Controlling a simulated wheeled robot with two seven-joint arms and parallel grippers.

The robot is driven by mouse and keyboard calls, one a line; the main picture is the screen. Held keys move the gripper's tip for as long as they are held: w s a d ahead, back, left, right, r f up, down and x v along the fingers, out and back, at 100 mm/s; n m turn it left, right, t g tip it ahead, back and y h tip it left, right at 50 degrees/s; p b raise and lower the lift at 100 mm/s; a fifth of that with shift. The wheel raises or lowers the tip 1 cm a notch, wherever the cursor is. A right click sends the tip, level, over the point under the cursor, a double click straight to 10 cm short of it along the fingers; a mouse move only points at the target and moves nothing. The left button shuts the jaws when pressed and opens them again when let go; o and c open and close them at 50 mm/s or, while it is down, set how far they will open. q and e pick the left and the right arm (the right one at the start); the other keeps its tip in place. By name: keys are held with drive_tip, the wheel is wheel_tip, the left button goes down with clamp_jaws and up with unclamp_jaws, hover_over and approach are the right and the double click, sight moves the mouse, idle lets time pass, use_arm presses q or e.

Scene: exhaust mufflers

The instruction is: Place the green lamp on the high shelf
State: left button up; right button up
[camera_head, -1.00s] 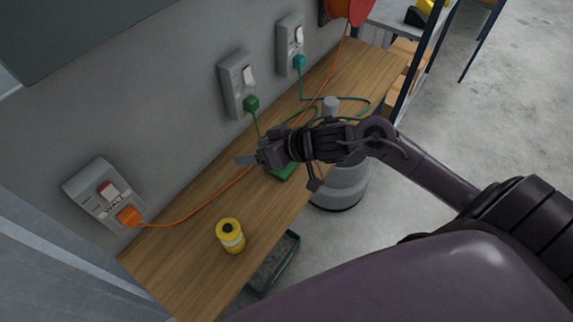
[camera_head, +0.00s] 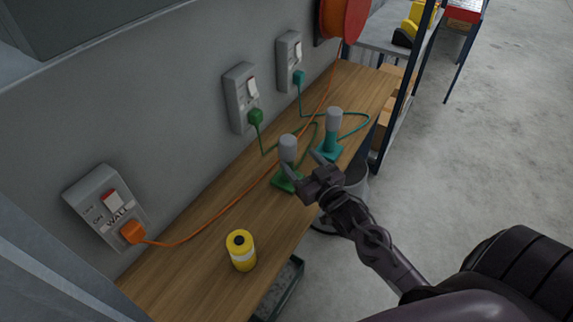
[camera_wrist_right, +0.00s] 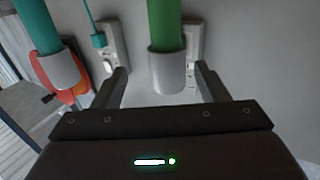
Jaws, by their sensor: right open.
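The green lamp (camera_head: 287,152) stands upright on the wooden bench, with a grey head and a green base; its cord runs to the green plug. My right gripper (camera_head: 302,162) is open and empty, its fingers pointing at the lamp. In the right wrist view the green lamp (camera_wrist_right: 166,35) shows in line with the gap between the fingers (camera_wrist_right: 160,82); I cannot tell whether they touch it. A similar teal lamp (camera_head: 332,130) stands just right of it. My left gripper is not in view. I cannot tell which surface is the high shelf.
A yellow can (camera_head: 241,250) stands on the near part of the wooden bench (camera_head: 190,262). Wall switch boxes hold orange (camera_head: 132,231), green (camera_head: 255,116) and teal (camera_head: 299,77) plugs. Cords cross the bench. A rack with a grey shelf (camera_head: 385,35) stands behind.

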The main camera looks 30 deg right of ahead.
sight(292, 158)
drive_tip(key=w, duration=0.3)
drive_tip(key=w+a, duration=0.1)
drive_tip(key=shift+w+a+f+p, duration=0.1)
drive_tip(key=shift+w+f+p, duration=0.15)
drive_tip(key=shift+p, duration=0.15)
drive_tip(key=shift+w, duration=0.45)
drive_tip(key=shift+c, duration=0.7)
drive_tip(key=c, duration=0.9)
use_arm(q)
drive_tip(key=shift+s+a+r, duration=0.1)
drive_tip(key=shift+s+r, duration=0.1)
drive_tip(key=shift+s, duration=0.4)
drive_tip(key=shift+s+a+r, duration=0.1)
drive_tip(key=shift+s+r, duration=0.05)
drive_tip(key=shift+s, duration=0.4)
use_arm(e)
drive_tip(key=c, duration=0.3)
